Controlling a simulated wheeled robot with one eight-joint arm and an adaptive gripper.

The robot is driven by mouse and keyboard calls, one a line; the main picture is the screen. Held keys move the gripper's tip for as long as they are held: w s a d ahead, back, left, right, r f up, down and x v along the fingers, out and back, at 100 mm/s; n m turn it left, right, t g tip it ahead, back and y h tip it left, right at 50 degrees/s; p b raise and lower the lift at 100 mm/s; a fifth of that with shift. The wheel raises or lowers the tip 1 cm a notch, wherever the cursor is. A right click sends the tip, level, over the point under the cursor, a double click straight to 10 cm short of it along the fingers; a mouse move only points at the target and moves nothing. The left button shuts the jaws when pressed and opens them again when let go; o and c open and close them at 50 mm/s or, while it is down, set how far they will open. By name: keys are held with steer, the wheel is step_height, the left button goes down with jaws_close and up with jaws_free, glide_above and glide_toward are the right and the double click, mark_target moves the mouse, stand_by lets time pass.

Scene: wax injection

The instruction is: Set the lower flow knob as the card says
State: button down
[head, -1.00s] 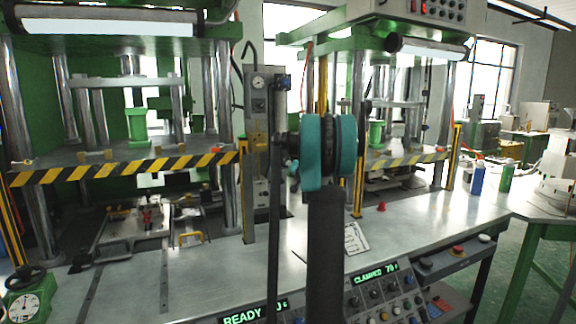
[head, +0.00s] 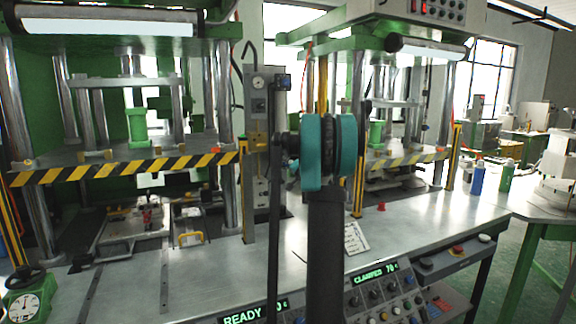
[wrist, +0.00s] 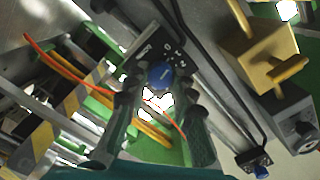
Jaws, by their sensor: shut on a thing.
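A blue knob (wrist: 160,75) with a pale pointer line sits on a dark plate (wrist: 152,50) with white marks in the wrist view. My gripper (wrist: 161,88) is shut on this knob, one dark finger on each side. In the head view, a blue knob on a dark box (head: 283,82) shows beside a gauge on the post; my arm hides the gripped knob. A white card (head: 355,238) stands on the bench, its writing too small to read.
A grey post (head: 258,110) with a gauge stands between two green presses. Striped bars (head: 130,166) cross the press fronts. In the wrist view, a brass block (wrist: 258,52), dark cables and an orange hose (wrist: 70,70) are close to my gripper. A control panel (head: 385,300) is at the front.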

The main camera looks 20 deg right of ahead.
steer(key=shift+f+m, duration=0.1)
steer(key=shift+m, duration=4)
steer(key=c, duration=1.3)
jaws_free()
steer(key=s, duration=1.2)
steer(key=shift+d, duration=0.25)
steer(key=shift+s, duration=0.15)
